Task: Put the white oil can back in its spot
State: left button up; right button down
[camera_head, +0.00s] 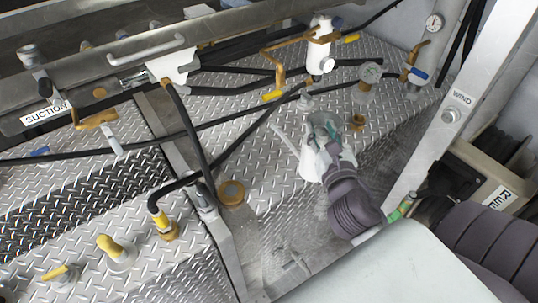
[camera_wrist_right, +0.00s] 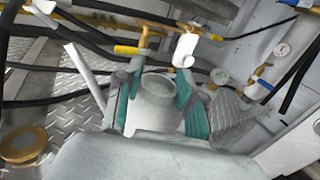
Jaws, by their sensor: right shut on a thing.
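The white oil can (camera_head: 309,166) is near the middle of the head view, above the metal tread-plate deck. My right gripper (camera_head: 322,130) is shut on it and hides part of it. In the right wrist view the can (camera_wrist_right: 155,115) sits between the two green-padded fingers of the gripper (camera_wrist_right: 158,80). A thin pale spout-like rod reaches up and left beside the left finger. I cannot tell whether the can touches the deck. My left gripper is not in view.
Black hoses (camera_head: 190,130) cross the deck to the left and behind. White pipes with brass valves (camera_head: 320,50) stand at the back. A pressure gauge (camera_head: 371,73) is at the back right. A brass cap (camera_head: 231,191) lies left of the can. A slanted metal post (camera_head: 455,105) stands right.

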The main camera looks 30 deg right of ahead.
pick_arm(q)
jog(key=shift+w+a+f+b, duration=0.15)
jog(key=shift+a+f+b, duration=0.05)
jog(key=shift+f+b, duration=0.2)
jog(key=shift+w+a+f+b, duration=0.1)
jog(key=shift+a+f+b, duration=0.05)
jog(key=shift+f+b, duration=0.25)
pick_arm(e)
jog(key=w+a+f, duration=0.4)
jog(key=w+f, duration=0.6)
jog(key=shift+w+f, duration=0.15)
jog(key=shift+f, duration=0.2)
jog(key=shift+f, duration=0.15)
jog(key=c, duration=0.7)
grip_release()
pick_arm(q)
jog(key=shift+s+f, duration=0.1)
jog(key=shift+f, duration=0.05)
